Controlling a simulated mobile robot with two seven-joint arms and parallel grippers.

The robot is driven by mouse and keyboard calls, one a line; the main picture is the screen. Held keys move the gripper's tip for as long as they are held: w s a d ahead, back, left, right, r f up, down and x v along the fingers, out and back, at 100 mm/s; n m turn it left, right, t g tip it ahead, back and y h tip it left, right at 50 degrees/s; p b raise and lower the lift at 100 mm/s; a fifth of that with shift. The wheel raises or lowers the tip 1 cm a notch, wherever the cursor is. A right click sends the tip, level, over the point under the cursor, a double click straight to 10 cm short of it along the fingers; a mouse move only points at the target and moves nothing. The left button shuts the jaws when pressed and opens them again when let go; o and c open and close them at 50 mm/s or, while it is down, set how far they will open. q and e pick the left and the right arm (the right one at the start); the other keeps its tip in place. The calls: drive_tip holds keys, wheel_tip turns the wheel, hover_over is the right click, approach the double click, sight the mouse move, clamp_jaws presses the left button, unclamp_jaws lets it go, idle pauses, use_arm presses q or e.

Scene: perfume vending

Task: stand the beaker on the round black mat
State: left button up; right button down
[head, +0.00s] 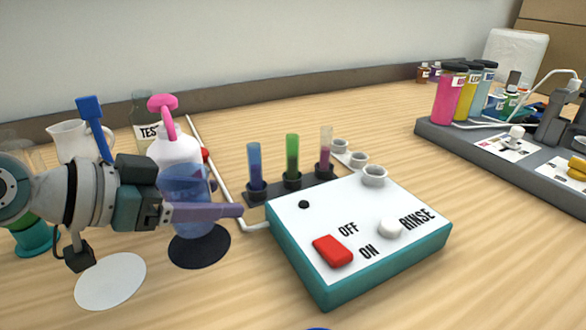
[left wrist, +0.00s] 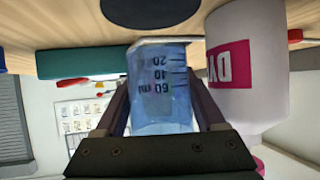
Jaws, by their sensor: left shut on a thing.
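The beaker (head: 188,188), clear with blue contents, is held upright by my left gripper (head: 205,210), whose fingers are shut around its sides. In the left wrist view the picture is upside down, and the beaker (left wrist: 160,85) shows its ml scale between both fingers (left wrist: 160,105). The round black mat (head: 198,250) lies on the table, under the beaker's lower end in the head view. In the left wrist view a strip of table shows between the beaker's base and the mat (left wrist: 150,10), so they look apart. My right gripper is not in view.
A white bottle with a pink top (head: 178,150) stands close behind the beaker; its label shows in the left wrist view (left wrist: 250,75). A white round mat (head: 111,281) lies at front left. A teal-sided switch box (head: 350,215) and a tube rack (head: 300,188) stand to the right.

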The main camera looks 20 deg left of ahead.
use_arm(q)
drive_tip(key=shift+f+b, duration=0.65)
drive_tip(key=shift+f, duration=1)
drive_tip(key=shift+f, duration=0.15)
drive_tip(key=o, duration=1)
drive_tip(key=shift+o, duration=0.2)
